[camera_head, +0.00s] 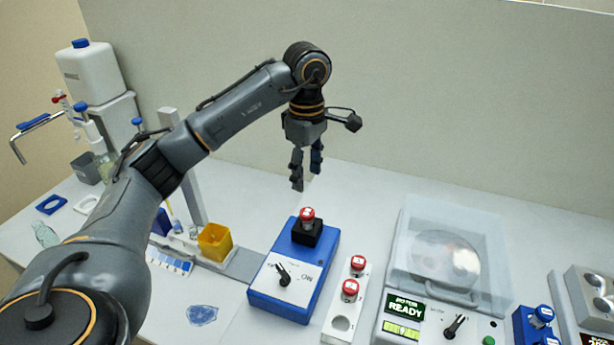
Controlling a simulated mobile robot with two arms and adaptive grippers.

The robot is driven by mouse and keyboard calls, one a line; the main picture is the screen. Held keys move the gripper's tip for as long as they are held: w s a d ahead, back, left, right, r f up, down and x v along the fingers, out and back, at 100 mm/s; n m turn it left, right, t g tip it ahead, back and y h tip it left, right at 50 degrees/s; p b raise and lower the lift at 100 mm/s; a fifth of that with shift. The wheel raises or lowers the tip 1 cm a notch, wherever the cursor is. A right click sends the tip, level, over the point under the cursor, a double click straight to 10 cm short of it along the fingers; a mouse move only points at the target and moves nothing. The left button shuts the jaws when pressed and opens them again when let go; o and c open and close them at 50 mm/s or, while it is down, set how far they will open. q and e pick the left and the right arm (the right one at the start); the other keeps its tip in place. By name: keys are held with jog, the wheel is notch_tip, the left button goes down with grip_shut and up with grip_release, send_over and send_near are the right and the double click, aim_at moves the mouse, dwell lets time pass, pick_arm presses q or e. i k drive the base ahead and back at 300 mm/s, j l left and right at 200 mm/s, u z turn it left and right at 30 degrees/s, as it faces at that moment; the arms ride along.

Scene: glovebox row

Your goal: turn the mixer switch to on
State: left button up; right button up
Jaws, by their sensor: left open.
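The mixer is a blue box (262,299) with a pale top panel, standing on the white bench in front of me. Its switch is a black pointer knob (284,275) on that panel, slanted toward the upper left. Part of the lettering around it is visible, but I cannot tell for sure which setting the knob marks. A black holder (306,234) on the mixer's back part carries a red-capped vial (307,214). My left gripper (306,174) points down, open and empty, above and behind the mixer, touching nothing. My right gripper is out of view.
A white rack (335,335) with red-capped vials stands right of the mixer. Beyond it is a machine with a clear lid (450,235) and a READY display (405,307). A yellow box (214,242) stands to the left. The back wall (450,100) is close behind.

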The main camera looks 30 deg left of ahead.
aim_at(280, 269)
jog(key=u, duration=1.2)
